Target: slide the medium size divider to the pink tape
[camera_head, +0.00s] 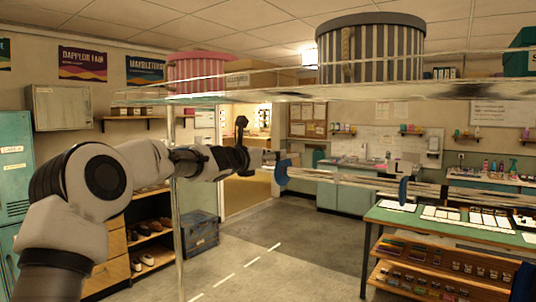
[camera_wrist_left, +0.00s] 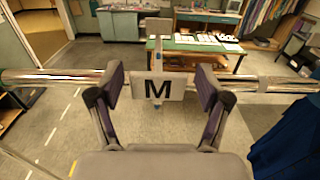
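In the left wrist view, a pale divider card with a black "M" (camera_wrist_left: 158,89) is at the shiny horizontal rail (camera_wrist_left: 50,77). My left gripper (camera_wrist_left: 158,78) is open. Its two fingers stand on either side of the card, with a small gap on each side. In the head view, my left gripper (camera_head: 262,159) reaches the rail's left part, beside a blue piece (camera_head: 281,173); no letter can be read there. A second blue piece (camera_head: 403,190) is further right on the rail. I cannot make out pink tape in either view. My right gripper is not in view.
A clear shelf (camera_head: 270,95) above the rail bears a striped grey box (camera_head: 371,50) and a pink striped box (camera_head: 197,72). An upright post (camera_head: 177,230) stands at the left. Dark blue cloth (camera_wrist_left: 285,135) hangs at the right in the wrist view. A green-topped table (camera_head: 455,228) stands behind.

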